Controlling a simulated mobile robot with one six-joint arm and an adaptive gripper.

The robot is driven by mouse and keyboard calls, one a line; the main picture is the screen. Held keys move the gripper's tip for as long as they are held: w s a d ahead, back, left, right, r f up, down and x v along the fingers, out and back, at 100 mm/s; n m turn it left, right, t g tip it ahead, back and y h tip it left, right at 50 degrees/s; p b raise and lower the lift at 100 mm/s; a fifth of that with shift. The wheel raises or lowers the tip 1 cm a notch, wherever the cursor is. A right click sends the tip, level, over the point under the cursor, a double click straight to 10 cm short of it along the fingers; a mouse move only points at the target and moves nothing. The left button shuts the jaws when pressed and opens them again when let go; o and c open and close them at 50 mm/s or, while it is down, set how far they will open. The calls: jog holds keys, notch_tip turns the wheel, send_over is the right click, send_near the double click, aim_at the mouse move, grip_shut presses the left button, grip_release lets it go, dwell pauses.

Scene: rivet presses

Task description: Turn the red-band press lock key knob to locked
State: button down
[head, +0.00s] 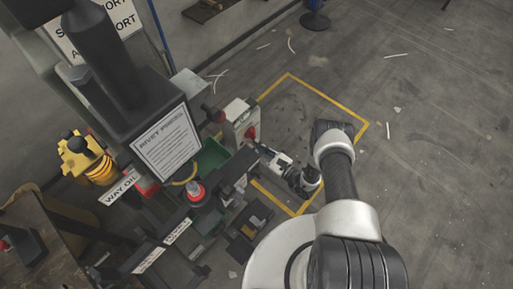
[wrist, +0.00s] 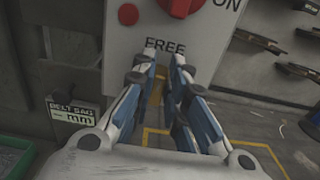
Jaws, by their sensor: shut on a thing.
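The press control box (head: 236,118) is pale grey, with a red rotary knob (head: 251,132) on its face. In the wrist view the red knob (wrist: 181,5) is cut by the top edge, with "ON" to its right and "FREE" below it. My gripper (wrist: 164,68) has its fingers just under the "FREE" label, close to the panel. It is shut on the lock key knob, which is mostly hidden between the fingers; its angle cannot be read. In the head view my gripper (head: 262,148) meets the box from the right. No red band is clearly visible.
A red button (wrist: 128,14) sits left of the red knob. The rivet press (head: 120,100) with its sign stands left of the box, beside a green bin (head: 211,156). The floor at right is mostly open.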

jog(key=m, duration=0.3)
jog(key=m+b, duration=0.1)
jog(key=m, duration=0.2)
jog(key=m+b, duration=0.1)
jog(key=m, duration=0.2)
jog(key=shift+w+d+f, duration=0.25)
jog(key=shift+w+d, duration=0.1)
jog(key=shift+w, duration=0.05)
jog(key=shift+w+d+f+m, duration=0.1)
jog(key=shift+f+m, duration=0.1)
jog(key=shift+m, duration=1.3)
jog(key=shift+s+f+m, duration=0.1)
jog(key=shift+f+m, duration=0.05)
jog(key=shift+m, duration=1.35)
jog(key=shift+w+d+f+m, duration=0.1)
jog(key=shift+f+m, duration=0.1)
jog(key=shift+m, duration=1.3)
jog(key=c, duration=1.6)
grip_release()
